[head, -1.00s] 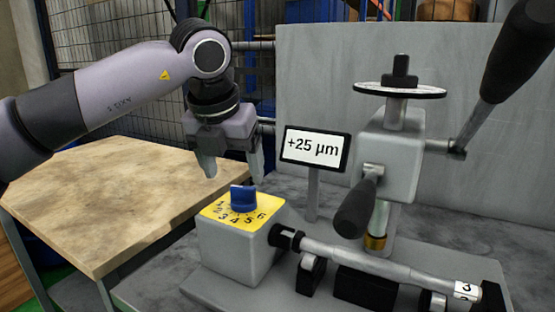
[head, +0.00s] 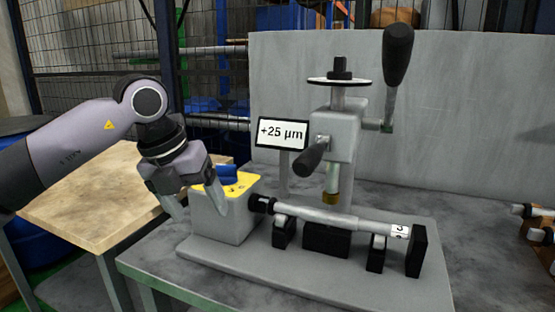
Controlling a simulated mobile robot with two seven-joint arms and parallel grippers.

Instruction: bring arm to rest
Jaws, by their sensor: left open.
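My left gripper (head: 212,208) is open and empty, pointing down at the left side of the grinder. Its fingers are in front of and beside the grey box with the yellow dial plate (head: 242,187). The blue knob (head: 228,173) on that plate is partly behind the gripper, and most of the dial numbers are hidden. I cannot tell whether a finger touches the box. My left arm (head: 75,143) reaches in from the left. My right gripper is not in view.
The grinder's base (head: 300,268) stands on a grey bench and carries a shaft (head: 335,218). A sign (head: 282,133) reads +25 µm. A black-handled lever (head: 397,60) rises at the upper right. A wooden table (head: 100,200) lies left.

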